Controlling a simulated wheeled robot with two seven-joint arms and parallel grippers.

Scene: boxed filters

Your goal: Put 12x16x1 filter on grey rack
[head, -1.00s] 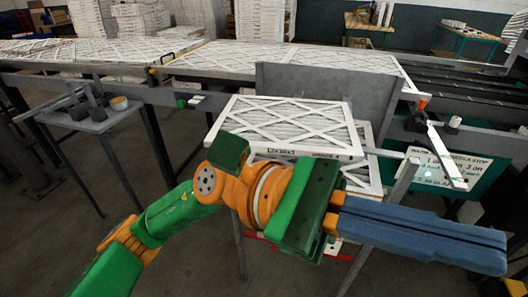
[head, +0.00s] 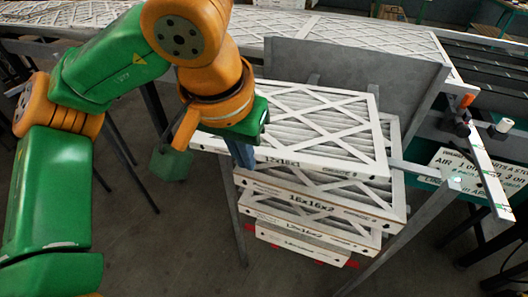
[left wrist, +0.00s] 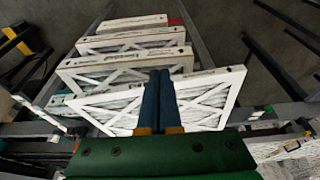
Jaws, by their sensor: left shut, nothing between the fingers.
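The 12x16x1 filter (head: 310,120), a white-framed pleated panel, lies on top of a stack in the head view. Its label faces the front edge. Under it are a 16x16x2 filter (head: 312,200) and more boxed filters. My left gripper (head: 241,155) points down at the left front part of the top filter. Its blue fingers are shut and empty; I cannot tell whether they touch the filter. In the left wrist view the closed fingers (left wrist: 159,80) overlap the nearest white-framed filter (left wrist: 212,92). My right gripper is not in view.
A grey upright plate (head: 400,85) stands behind the stack, with grey frame bars (head: 425,225) at the right. A conveyor bed of filters (head: 90,15) runs along the back. A hinged arm (head: 490,170) and a sign (head: 480,165) are at the right. Open floor lies at front left.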

